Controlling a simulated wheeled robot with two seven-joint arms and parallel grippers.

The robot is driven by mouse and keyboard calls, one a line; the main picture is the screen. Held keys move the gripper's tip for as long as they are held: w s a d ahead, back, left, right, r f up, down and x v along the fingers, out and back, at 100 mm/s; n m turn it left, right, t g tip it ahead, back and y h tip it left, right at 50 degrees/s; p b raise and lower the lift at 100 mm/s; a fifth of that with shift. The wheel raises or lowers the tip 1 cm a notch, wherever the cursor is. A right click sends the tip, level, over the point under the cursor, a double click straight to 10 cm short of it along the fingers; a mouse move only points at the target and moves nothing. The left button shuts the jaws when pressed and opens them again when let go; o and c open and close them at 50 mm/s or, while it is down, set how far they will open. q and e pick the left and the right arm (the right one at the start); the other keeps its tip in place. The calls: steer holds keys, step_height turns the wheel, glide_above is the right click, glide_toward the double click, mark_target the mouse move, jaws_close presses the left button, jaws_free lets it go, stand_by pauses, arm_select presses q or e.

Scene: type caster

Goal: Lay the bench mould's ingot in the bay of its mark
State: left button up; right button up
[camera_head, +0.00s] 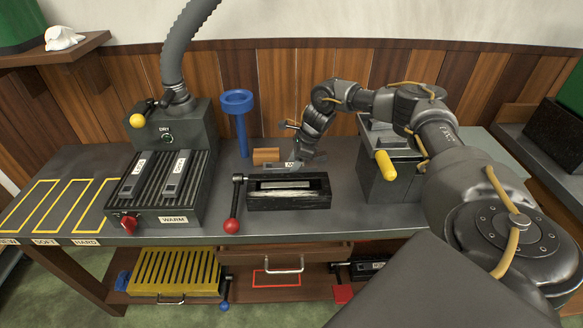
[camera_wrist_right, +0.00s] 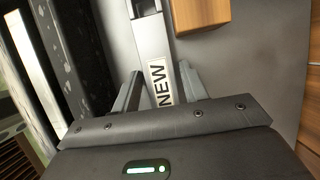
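A grey bar-shaped ingot (camera_wrist_right: 153,50) with a white NEW label lies between the two fingers of my right gripper (camera_wrist_right: 160,70). In the head view its label shows just behind the black bench mould (camera_head: 260,200). My right gripper (camera_head: 300,158) reaches down there; its fingers lie close along both sides of the bar, and I cannot tell whether they press on it. The mould has a long pale strip in its cavity. Yellow-outlined bays (camera_head: 60,205) are at the bench's left, with labels NEW, SOFT and HARD along the front. My left gripper is not in view.
A wooden block (camera_head: 266,155) lies beside the ingot. A ribbed warmer (camera_head: 160,190) with two labelled bars stands between the bays and the mould. A red-knobbed lever (camera_head: 232,224) and a blue stand (camera_head: 240,130) are left of the mould. A dark machine (camera_head: 385,185) stands right.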

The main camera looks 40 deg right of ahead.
jaws_close()
stand_by(1.0)
steer(key=shift+w+r, duration=0.1)
steer(key=shift+w, duration=0.05)
